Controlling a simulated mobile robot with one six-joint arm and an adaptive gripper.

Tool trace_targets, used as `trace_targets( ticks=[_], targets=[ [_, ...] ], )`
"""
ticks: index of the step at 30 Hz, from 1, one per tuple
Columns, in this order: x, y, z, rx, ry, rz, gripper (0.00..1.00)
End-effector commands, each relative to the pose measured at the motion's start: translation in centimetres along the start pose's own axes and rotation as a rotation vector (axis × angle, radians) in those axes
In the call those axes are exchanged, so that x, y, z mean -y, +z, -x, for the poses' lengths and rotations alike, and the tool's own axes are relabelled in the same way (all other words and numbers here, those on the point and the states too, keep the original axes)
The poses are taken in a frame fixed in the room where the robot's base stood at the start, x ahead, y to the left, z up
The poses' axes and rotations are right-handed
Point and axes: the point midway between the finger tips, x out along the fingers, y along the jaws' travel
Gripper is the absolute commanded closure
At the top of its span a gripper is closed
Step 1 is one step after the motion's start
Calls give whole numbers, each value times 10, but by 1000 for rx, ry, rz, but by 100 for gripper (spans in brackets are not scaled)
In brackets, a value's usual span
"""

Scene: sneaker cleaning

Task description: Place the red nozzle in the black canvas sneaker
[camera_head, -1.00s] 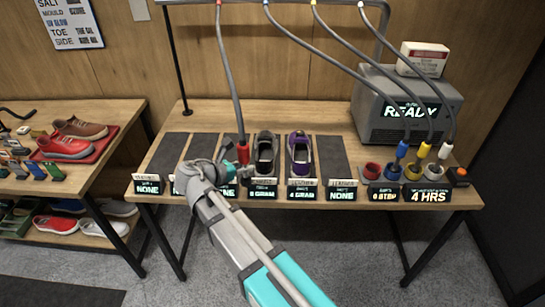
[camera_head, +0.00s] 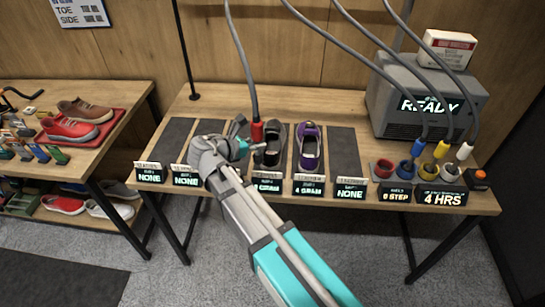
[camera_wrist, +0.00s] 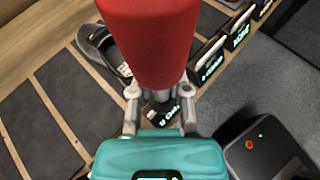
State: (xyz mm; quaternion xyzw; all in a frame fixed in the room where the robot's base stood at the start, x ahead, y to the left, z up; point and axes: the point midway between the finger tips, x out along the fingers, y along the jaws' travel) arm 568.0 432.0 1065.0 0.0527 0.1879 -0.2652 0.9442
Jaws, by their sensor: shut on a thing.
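The red nozzle (camera_head: 257,132) hangs on a grey hose, and my gripper (camera_head: 244,142) is shut on it. In the wrist view the red nozzle (camera_wrist: 150,42) fills the top centre, between the fingers of my gripper (camera_wrist: 159,90). The black canvas sneaker (camera_head: 275,147) stands on a dark mat on the table. The nozzle is at its left side, overlapping it in the head view. I cannot tell whether they touch. In the wrist view the sneaker (camera_wrist: 92,42) is partly hidden behind the nozzle.
A purple sneaker (camera_head: 309,150) stands to the right of the black one. Blue, yellow and white nozzles sit in holders near the grey machine (camera_head: 425,108). An empty red holder (camera_head: 383,168) is beside them. Small label displays line the front edge. Dark mats at left are empty.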

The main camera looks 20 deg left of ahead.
Motion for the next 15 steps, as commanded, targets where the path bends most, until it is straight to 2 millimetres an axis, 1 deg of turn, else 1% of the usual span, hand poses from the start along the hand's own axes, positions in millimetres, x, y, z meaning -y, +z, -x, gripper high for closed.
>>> trace_targets(
  ticks=[8, 15],
  targets=[
    [4, 3, -3, 0, 9, 4, 100],
    [20, 12, -15, -1, 56, 23, 100]
  ],
)
